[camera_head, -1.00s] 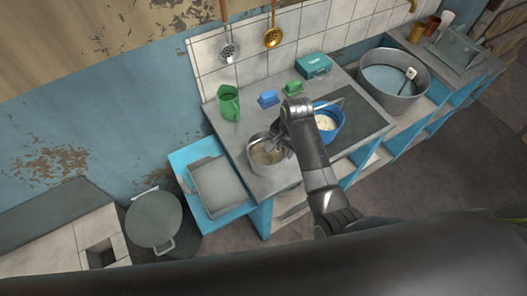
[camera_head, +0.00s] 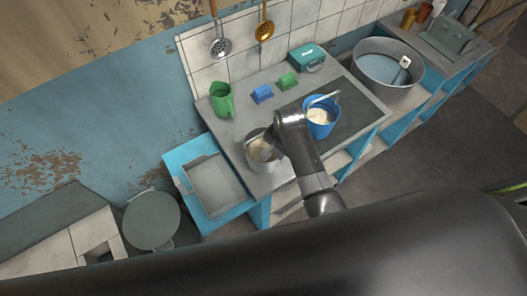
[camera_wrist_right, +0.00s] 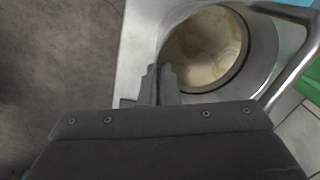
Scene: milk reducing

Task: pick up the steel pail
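The steel pail (camera_head: 257,152) stands upright on the grey counter at its left front part, with pale, creamy contents inside. In the right wrist view the pail (camera_wrist_right: 262,62) fills the upper right, and its bent metal handle (camera_wrist_right: 303,60) leans to the right. My right gripper (camera_head: 277,143) is at the pail's right side in the head view. In the wrist view its two fingers (camera_wrist_right: 158,72) are close together, with the pail's wall at the rim between them. The right arm hides part of the pail. My left gripper is not in view.
A blue bucket (camera_head: 321,127) with white contents stands right of my arm. A green jug (camera_head: 222,100), blue block (camera_head: 262,93), green block (camera_head: 287,81) and teal box (camera_head: 307,57) stand behind. A grey tray (camera_head: 216,186) lies left; a large tub (camera_head: 385,92) stands right.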

